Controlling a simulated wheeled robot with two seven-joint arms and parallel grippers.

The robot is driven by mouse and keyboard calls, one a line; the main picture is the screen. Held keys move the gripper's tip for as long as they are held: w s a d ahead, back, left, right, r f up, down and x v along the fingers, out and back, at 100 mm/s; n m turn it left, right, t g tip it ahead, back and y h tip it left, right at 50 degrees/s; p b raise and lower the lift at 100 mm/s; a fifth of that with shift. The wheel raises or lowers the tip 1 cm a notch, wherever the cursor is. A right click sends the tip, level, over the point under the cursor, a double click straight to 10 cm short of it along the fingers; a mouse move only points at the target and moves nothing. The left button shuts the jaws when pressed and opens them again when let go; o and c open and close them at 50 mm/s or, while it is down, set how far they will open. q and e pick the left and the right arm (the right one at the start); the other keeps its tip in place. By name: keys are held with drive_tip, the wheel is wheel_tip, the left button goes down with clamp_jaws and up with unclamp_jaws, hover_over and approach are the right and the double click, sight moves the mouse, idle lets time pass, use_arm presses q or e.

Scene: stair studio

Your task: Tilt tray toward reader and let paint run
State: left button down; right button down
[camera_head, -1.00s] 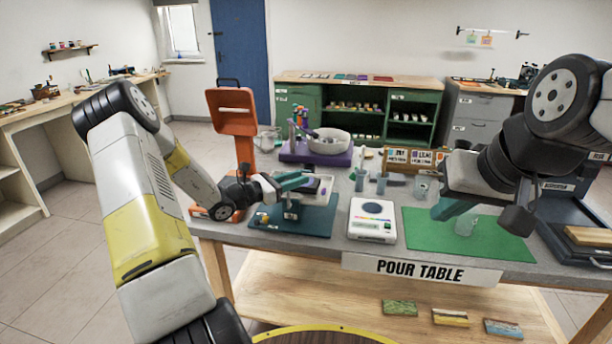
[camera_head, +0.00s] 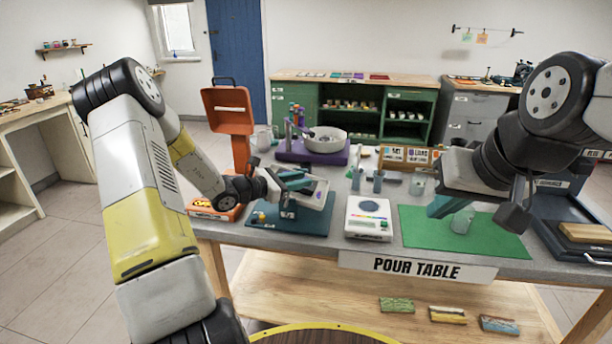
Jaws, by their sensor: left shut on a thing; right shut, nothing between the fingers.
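The small white-rimmed tray (camera_head: 322,196) with a dark inside is at the blue stand (camera_head: 288,214) on the pour table. My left gripper (camera_head: 297,182) is shut on it at its left side and partly hides it. The tray looks tilted, its right side toward the white device (camera_head: 369,218) with a coloured panel, which may be the reader. Paint in the tray is too small to make out. My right gripper (camera_head: 437,208) is shut and empty above the green mat (camera_head: 490,242), close to a clear cup (camera_head: 462,221).
Behind the tray stands a purple base (camera_head: 313,152) with a white bowl. An orange upright stand (camera_head: 228,112) is at the left. A dark tray with wooden boards (camera_head: 588,233) fills the right end.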

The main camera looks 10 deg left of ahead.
use_arm(q)
drive_tip(key=c, duration=1.2)
unclamp_jaws()
drive_tip(key=shift+o, duration=0.2)
drive_tip(key=v, duration=0.8)
drive_tip(key=shift+f, duration=0.1)
